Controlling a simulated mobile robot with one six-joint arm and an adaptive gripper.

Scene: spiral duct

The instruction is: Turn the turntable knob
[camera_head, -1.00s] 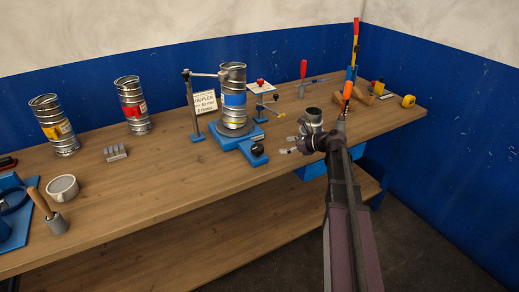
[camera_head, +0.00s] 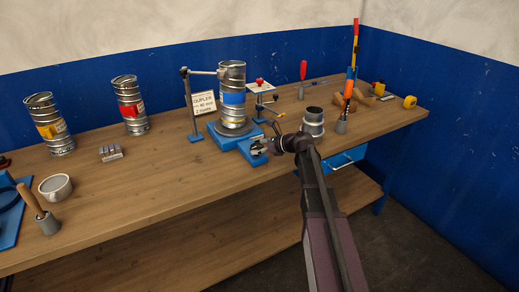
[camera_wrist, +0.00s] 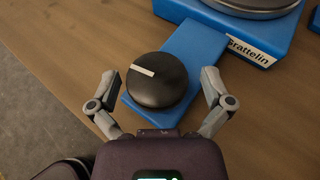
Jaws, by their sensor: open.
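The turntable knob (camera_wrist: 157,80) is a round black knob with a white pointer line, on a blue arm of the turntable base (camera_wrist: 195,45). In the wrist view my gripper (camera_wrist: 160,88) is open, with one finger on each side of the knob; I cannot tell whether they touch it. In the head view my gripper (camera_head: 268,144) is at the knob and partly hides it. The blue turntable (camera_head: 226,137) carries an upright spiral duct (camera_head: 232,85) with a blue band.
A post with a clamp arm (camera_head: 192,110) stands left of the duct. A metal cup (camera_head: 314,120) stands right of my gripper. Two more ducts (camera_head: 129,103) (camera_head: 49,125) stand at the left. The bench (camera_head: 150,185) is clear in front of the turntable.

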